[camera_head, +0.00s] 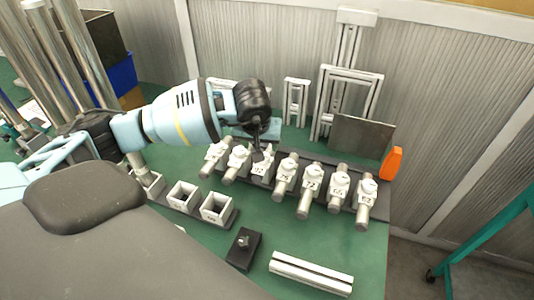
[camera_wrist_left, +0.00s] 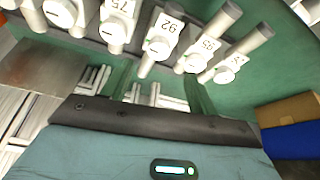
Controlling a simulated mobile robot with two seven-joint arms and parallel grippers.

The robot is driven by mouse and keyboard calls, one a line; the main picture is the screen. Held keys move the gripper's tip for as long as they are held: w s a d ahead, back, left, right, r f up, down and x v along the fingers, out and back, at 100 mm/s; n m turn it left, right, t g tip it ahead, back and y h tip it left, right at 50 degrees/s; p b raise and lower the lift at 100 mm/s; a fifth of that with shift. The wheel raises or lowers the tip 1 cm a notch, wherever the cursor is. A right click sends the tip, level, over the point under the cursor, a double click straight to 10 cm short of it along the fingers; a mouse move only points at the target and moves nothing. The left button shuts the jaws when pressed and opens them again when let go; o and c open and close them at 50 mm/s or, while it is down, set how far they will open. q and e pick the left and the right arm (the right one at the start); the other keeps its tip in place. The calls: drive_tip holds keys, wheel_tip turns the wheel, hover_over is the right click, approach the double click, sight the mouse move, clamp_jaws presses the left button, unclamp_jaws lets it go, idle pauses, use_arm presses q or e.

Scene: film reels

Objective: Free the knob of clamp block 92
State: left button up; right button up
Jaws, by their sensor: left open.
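Clamp block 92 (camera_head: 259,168) is a white block in a row of similar numbered blocks on a dark rail. It also shows in the left wrist view (camera_wrist_left: 164,27), with its label upside down and a grey rod through it. Its white knob (camera_wrist_left: 156,46) faces the wrist camera; in the head view my gripper partly hides it. My left gripper (camera_head: 259,150) is open and points down just above and behind block 92. I cannot tell whether its fingertips touch the knob. My right gripper is not in view.
Block 75 (camera_head: 286,172) and another clamp block (camera_head: 237,162) stand close on either side. In front are open square holders (camera_head: 215,208), a black knobbed block (camera_head: 243,248) and a silver profile bar (camera_head: 311,273). Metal frames and an orange piece (camera_head: 391,163) stand behind and right.

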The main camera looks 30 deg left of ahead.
use_arm(q)
drive_tip(key=x, duration=0.6)
drive_tip(key=shift+w+f, duration=0.1)
drive_tip(key=shift+f, duration=0.25)
drive_tip(key=shift+w+f, duration=0.25)
drive_tip(key=shift+f, duration=0.2)
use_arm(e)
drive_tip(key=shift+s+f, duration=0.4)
use_arm(q)
drive_tip(key=shift+c, duration=0.9)
drive_tip(key=c, duration=0.8)
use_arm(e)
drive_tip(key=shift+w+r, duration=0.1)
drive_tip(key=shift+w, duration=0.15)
